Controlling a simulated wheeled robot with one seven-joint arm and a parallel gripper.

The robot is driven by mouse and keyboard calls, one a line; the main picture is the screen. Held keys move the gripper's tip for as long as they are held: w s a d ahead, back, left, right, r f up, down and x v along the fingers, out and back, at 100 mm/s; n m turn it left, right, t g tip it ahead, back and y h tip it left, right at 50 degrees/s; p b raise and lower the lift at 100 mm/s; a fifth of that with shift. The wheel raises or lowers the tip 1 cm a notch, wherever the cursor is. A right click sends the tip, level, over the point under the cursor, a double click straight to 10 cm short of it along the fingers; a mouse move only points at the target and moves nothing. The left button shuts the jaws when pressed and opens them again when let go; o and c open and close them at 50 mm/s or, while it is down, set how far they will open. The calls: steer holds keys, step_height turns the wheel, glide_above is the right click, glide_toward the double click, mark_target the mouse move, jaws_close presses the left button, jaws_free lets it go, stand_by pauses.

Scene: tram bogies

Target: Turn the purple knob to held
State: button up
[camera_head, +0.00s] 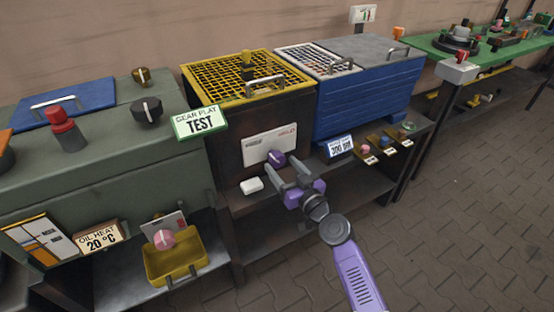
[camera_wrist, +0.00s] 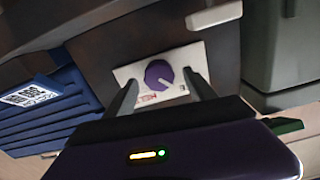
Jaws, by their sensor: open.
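The purple knob (camera_head: 276,158) sits on a white labelled plate (camera_head: 262,149) on the front of the dark brown cabinet. My gripper (camera_head: 282,178) is open in front of and just below the knob in the head view. In the wrist view my gripper (camera_wrist: 162,92) has one finger on each side of the knob. I cannot tell whether either finger touches it.
A small white block (camera_head: 251,186) juts out below left of the plate. A yellow mesh lid (camera_head: 245,75) tops the cabinet; a blue ribbed box (camera_head: 365,101) stands to its right. A yellow bin (camera_head: 176,262) is at lower left. The paved floor at right is clear.

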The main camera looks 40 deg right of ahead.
mark_target(280, 162)
steer(key=shift+x, duration=1.8)
steer(key=shift+s, duration=0.1)
steer(key=c, duration=1.4)
